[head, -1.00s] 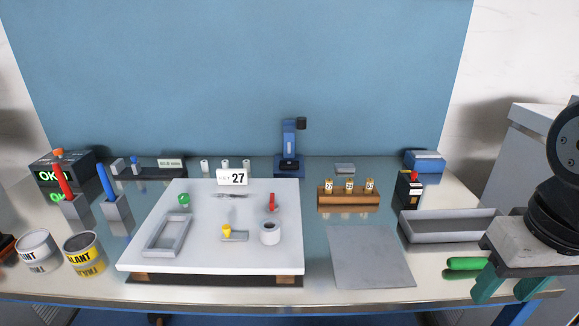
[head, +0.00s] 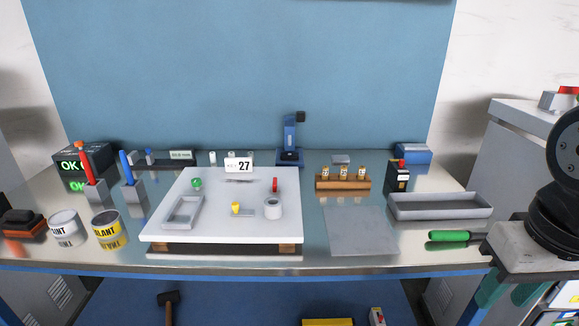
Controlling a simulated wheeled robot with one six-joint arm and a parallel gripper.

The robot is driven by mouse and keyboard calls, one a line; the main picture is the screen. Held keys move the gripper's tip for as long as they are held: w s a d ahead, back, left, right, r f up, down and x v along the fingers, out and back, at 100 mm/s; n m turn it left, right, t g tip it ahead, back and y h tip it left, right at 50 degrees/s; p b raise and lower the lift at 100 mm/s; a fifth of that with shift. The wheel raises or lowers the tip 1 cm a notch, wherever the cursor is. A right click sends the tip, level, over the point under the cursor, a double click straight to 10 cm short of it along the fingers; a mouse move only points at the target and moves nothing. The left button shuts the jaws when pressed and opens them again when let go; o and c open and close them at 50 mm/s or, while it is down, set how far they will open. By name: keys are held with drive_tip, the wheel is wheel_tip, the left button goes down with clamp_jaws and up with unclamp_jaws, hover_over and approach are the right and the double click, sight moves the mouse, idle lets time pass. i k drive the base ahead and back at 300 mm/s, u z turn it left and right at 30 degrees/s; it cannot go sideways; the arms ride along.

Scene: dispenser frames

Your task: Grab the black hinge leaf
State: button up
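I cannot make out a clearly black hinge leaf. A thin, dark grey flat piece (head: 240,181) lies at the back of the white board (head: 220,233), just below the "27" sign; it is too small to identify. My gripper (head: 510,292) is at the lower right, over the right end of the bench and far from the board. Its teal fingers point down and stand apart, with nothing seen between them.
The board also bears a grey frame (head: 168,213), a white roll (head: 272,208) and small coloured parts. A grey mat (head: 360,232) lies to its right, bare. A grey tray (head: 440,213) and a green-handled tool (head: 449,236) are nearer my gripper.

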sight(284, 156)
drive_tip(key=u, duration=0.4)
drive_tip(key=i, duration=0.9)
drive_tip(key=z, duration=0.35)
